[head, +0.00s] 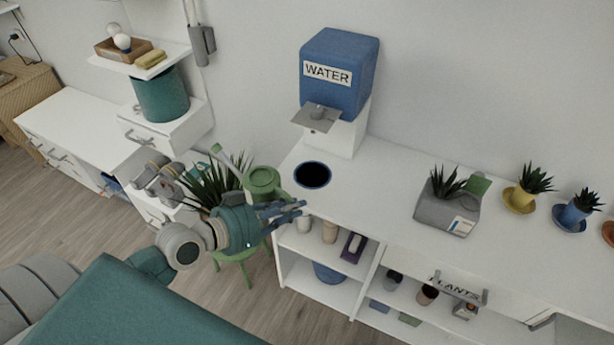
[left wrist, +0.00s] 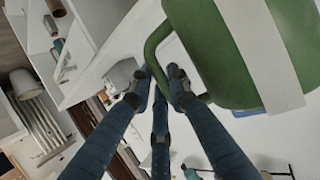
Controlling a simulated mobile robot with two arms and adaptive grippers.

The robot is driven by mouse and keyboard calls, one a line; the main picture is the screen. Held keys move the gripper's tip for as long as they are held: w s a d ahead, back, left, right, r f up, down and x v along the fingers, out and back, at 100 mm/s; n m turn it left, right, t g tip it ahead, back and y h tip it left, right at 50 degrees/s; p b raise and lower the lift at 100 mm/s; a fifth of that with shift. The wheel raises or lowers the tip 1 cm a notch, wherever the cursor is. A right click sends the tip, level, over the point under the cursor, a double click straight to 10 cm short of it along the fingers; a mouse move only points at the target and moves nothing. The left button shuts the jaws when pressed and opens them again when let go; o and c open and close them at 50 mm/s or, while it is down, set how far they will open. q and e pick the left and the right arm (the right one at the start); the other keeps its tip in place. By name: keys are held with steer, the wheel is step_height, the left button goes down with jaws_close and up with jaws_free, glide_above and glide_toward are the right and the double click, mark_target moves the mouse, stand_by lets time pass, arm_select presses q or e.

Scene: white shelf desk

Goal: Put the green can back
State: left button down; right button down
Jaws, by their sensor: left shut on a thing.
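The green can (head: 263,181) is a watering can with a long pale green spout rising to the left. It is in front of the white desk's left end in the head view. In the left wrist view its green body (left wrist: 225,55) with a pale band fills the upper right, and its curved handle (left wrist: 152,48) runs down to my fingers. My left gripper (head: 290,211) is shut on the handle; its blue fingers also show in the left wrist view (left wrist: 165,85). The can's base is partly hidden. My right gripper is not in view.
A blue water dispenser (head: 340,75) stands behind a dark, blue-rimmed round opening (head: 312,174) in the white desk (head: 370,180). A spiky plant (head: 215,180) is close behind my left arm. A grey planter (head: 447,212) and small potted plants stand right. The desktop between is clear.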

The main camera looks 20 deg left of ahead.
arm_select(q)
steer(key=w+d+y, duration=0.1)
steer(key=w, duration=0.6)
steer(key=w+d+f+n+y+p, duration=0.1)
steer(key=w+d, duration=0.1)
steer(key=w, duration=0.5)
steer(key=w+d+f+n, duration=0.1)
steer(key=w+d, duration=0.1)
steer(key=w, duration=0.5)
steer(key=shift+w+f+t+y, duration=0.15)
steer(key=shift+t+y, duration=0.25)
step_height(320, 180, down, 2)
steer(key=shift+f+p, duration=0.15)
steer(key=shift+p, duration=0.25)
steer(key=shift+f, duration=0.5)
steer(key=c, duration=1.7)
jaws_free()
steer(key=shift+f, duration=0.1)
steer(key=shift+o, duration=0.2)
